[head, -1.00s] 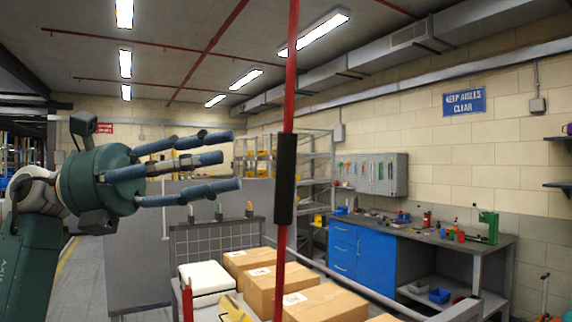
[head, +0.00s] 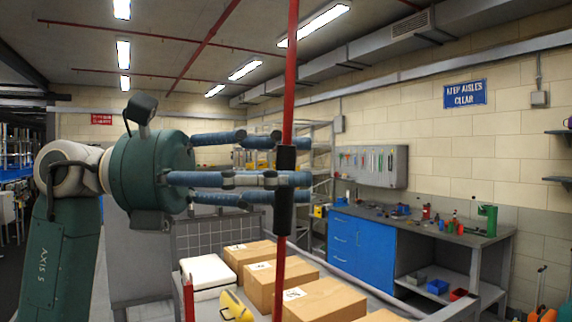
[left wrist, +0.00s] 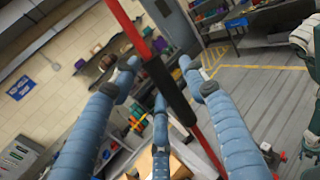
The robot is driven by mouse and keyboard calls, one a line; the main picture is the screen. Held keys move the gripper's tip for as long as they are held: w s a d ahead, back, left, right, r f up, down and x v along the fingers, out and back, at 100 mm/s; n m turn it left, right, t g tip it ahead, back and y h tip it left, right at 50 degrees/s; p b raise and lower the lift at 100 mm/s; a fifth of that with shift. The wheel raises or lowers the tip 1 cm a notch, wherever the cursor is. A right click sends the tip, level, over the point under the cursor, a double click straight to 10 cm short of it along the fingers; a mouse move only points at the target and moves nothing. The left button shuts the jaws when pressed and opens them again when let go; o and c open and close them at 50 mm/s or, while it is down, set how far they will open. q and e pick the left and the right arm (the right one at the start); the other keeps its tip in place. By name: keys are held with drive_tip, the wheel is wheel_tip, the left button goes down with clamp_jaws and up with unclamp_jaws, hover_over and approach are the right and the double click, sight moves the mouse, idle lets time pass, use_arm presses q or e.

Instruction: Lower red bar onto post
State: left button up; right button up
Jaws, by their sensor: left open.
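The red bar (head: 290,90) stands upright in front of me, with a black grip (head: 283,220) around its middle. In the left wrist view the bar (left wrist: 124,22) runs diagonally, and its black grip (left wrist: 168,90) lies between the blue fingers. My left gripper (head: 290,178) is open, its fingers reaching to and around the grip without visibly closing on it. The bar's lower end is out of the head view. A short red post (head: 188,300) shows at the lower edge, left of the bar. My right gripper is not in view.
Several cardboard boxes (head: 325,300), a white box (head: 207,272) and a yellow object (head: 235,305) lie below, around the bar. A blue cabinet workbench (head: 361,250) stands behind on the right. The air around the bar's upper part is clear.

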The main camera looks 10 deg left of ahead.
use_arm(q)
clamp_jaws()
drive_tip(key=shift+w, duration=0.1)
